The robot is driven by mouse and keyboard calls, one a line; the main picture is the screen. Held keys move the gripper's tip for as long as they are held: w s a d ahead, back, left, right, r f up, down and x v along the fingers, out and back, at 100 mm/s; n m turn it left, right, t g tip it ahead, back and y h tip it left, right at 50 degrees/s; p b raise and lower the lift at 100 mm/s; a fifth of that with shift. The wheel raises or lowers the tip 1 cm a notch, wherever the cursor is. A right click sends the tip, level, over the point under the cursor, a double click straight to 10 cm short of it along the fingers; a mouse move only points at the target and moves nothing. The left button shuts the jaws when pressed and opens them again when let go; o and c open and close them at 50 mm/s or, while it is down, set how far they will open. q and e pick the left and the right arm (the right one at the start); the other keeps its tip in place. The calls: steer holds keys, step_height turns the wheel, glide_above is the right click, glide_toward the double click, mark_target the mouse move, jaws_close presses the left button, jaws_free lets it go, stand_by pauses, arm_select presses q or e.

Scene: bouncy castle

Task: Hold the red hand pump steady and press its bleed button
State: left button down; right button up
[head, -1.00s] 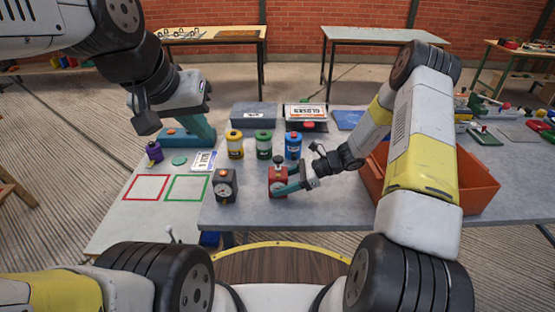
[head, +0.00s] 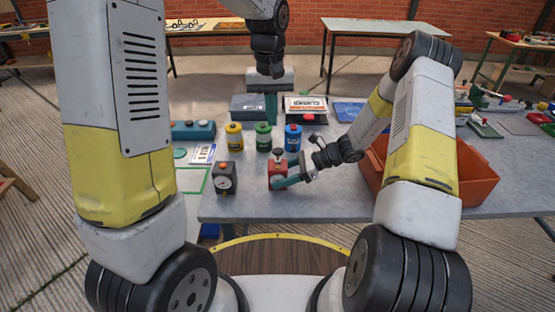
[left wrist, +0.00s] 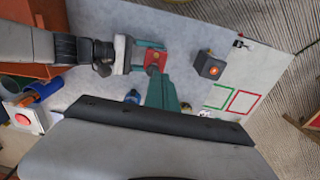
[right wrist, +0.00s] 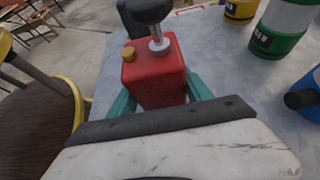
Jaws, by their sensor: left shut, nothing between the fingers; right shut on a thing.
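The red hand pump (head: 278,176) stands upright on the grey table. In the right wrist view the pump (right wrist: 155,80) shows a brass-yellow button (right wrist: 128,53) on top, beside a metal stem with a black knob (right wrist: 147,10). My right gripper (head: 287,183) is shut on the pump's body, its teal fingers (right wrist: 200,87) on either side. My left gripper (head: 271,118) points down, shut and empty, above the table behind the pump. In the left wrist view its teal fingers (left wrist: 158,82) overlap part of the pump (left wrist: 155,57); I see no contact.
An orange crate (head: 470,180) is at the right. The table in front of the pump is clear.

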mark_target(278, 167)
arm_select(q)
steer(key=shift+w+d+f, duration=0.3)
steer(key=shift+d+f, duration=0.1)
steer(key=shift+f, duration=0.1)
steer(key=shift+w+d+f, duration=0.25)
steer(key=shift+d+f, duration=0.1)
steer(key=shift+f, duration=0.15)
step_height(278, 167, down, 14)
stand_by(0.3)
